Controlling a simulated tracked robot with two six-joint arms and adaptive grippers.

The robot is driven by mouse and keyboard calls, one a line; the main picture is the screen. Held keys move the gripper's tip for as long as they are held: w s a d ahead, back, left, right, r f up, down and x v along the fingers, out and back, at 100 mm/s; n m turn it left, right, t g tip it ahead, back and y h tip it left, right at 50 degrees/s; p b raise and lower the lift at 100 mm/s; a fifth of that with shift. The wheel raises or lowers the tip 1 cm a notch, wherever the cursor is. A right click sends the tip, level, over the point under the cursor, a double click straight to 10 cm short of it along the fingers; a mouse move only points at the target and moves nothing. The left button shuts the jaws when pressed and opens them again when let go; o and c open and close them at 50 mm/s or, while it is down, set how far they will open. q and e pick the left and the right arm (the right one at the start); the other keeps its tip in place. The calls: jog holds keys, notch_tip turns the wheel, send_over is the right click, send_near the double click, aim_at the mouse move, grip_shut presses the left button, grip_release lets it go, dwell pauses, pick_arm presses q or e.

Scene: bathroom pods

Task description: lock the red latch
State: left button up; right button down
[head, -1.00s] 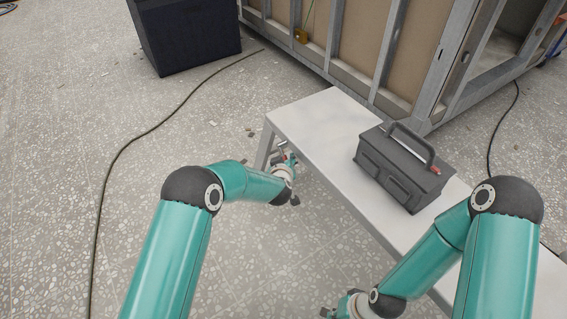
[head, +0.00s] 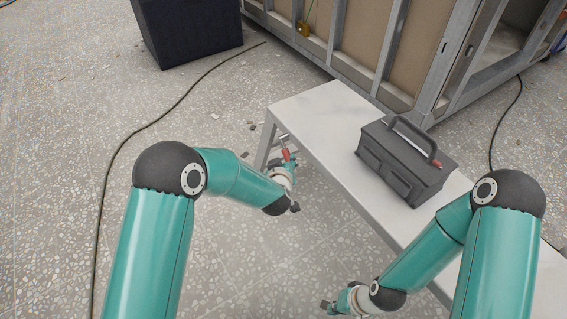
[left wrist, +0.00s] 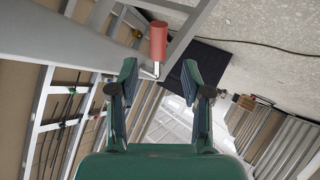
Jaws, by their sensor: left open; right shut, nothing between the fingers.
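The red latch handle (head: 286,155) shows at the near left end of the white bench, beside its leg. In the left wrist view the latch (left wrist: 158,40) is a red cylinder on a bent metal rod, close to the bench edge. My left gripper (left wrist: 160,82) is open, with the rod's lower end seen between its fingertips and the red grip above them. I cannot tell whether they touch. In the head view my left gripper (head: 288,168) is small and partly hidden by its wrist. My right gripper (head: 328,306) is shut and empty, low beside the bench.
A dark grey toolbox (head: 402,165) with a red-tipped handle stands on the white bench (head: 320,115). A metal-framed pod wall (head: 345,45) runs behind. A black box (head: 190,30) and a cable (head: 170,110) lie left. The floor left of the bench is mostly clear.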

aim_at(285, 152)
pick_arm(q)
jog(key=shift+a+f, duration=0.15)
jog(key=shift+f, duration=0.15)
jog(key=c, duration=0.4)
jog(key=a+f+g, duration=0.1)
jog(key=f, duration=0.1)
jog(key=s+a+f+n+g, duration=0.1)
jog(key=f, duration=0.2)
jog(key=a+f+n+g, duration=0.1)
jog(key=f+g, duration=0.1)
jog(key=f, duration=0.1)
jog(key=shift+s+a+f, duration=0.1)
jog(key=shift+s+a, duration=0.1)
grip_shut()
notch_tip(285, 152, down, 7)
jog(key=s+n+g+h, duration=0.2)
jog(key=n+g+h, duration=0.1)
jog(key=n+h, duration=0.15)
jog(key=w+a+r+n+t+h+p, duration=0.1)
jog(key=w+a+r+n+t+h, duration=0.5)
jog(key=w+r+h, duration=0.15)
jog(key=r+b+x, duration=0.1)
jog(key=b+x, duration=0.4)
jog(key=x, duration=0.4)
jog(key=shift+s+d+r+p, duration=0.4)
jog(key=shift+s+r, duration=0.2)
jog(key=shift+s, duration=0.1)
jog(key=shift+s+d+r+p, duration=0.35)
jog(key=shift+s+r, duration=0.3)
jog(key=shift+s, duration=0.05)
